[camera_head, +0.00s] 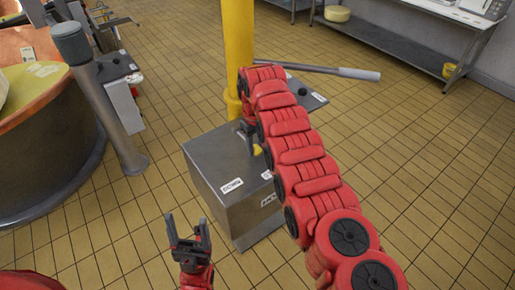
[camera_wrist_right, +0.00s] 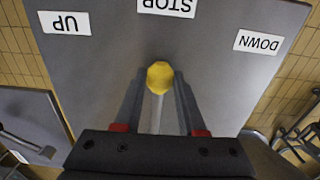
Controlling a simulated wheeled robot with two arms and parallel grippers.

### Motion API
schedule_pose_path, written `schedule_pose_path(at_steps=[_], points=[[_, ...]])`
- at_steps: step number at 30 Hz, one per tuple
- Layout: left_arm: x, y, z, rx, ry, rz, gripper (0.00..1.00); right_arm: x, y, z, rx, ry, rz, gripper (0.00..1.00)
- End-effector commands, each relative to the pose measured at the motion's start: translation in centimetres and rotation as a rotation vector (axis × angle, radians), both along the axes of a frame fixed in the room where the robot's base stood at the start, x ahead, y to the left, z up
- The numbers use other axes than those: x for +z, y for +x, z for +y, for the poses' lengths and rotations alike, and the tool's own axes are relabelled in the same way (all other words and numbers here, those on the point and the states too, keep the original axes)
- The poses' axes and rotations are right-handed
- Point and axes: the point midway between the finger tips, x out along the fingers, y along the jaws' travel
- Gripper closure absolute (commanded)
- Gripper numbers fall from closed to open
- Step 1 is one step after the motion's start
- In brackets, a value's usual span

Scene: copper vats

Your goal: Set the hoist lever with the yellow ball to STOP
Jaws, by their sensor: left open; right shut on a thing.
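The hoist lever's yellow ball (camera_wrist_right: 160,75) sits between the fingers of my right gripper (camera_wrist_right: 158,92), which is shut on the lever. In the wrist view the ball lies below the STOP label (camera_wrist_right: 167,5), nearly in line with it. The UP label (camera_wrist_right: 64,22) is to the left and the DOWN label (camera_wrist_right: 258,42) to the right. In the head view my right gripper (camera_head: 255,146) is over the grey control box (camera_head: 215,160), with a bit of yellow at its tips; my arm hides part of the top. My left gripper (camera_head: 188,232) is open and empty, in front of the box.
A yellow post (camera_head: 238,45) stands behind the box. A grey lever bar (camera_head: 335,70) reaches out to the right behind my arm. A copper vat (camera_head: 50,120) and a grey column (camera_head: 105,100) stand at the left. The tiled floor at right is clear.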

Motion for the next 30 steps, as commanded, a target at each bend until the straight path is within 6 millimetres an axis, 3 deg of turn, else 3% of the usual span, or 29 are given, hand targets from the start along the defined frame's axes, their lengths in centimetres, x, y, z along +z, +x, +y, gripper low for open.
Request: schedule_pose_path(at_steps=[7,8,12,23,30], points=[[0.1,0.0,0.0,0.0,0.0,0.0,0.31,0.1,0.1,0.0,-0.001,0.001,-0.003,1.0],[0.1,0.0,0.0,0.0,0.0,0.0,0.31,0.1,0.1,0.0,-0.001,0.001,-0.003,0.55],[0.1,0.0,0.0,0.0,0.0,0.0,0.31,0.1,0.1,0.0,-0.001,0.001,-0.003,0.31],[-0.1,0.0,0.0,0.0,0.0,0.0,0.31,0.2,0.1,0.0,0.0,0.001,-0.002,0.31],[-1.1,0.0,0.0,0.0,0.0,0.0,0.31,2.5,0.1,0.0,-0.001,0.002,-0.007,0.31]])
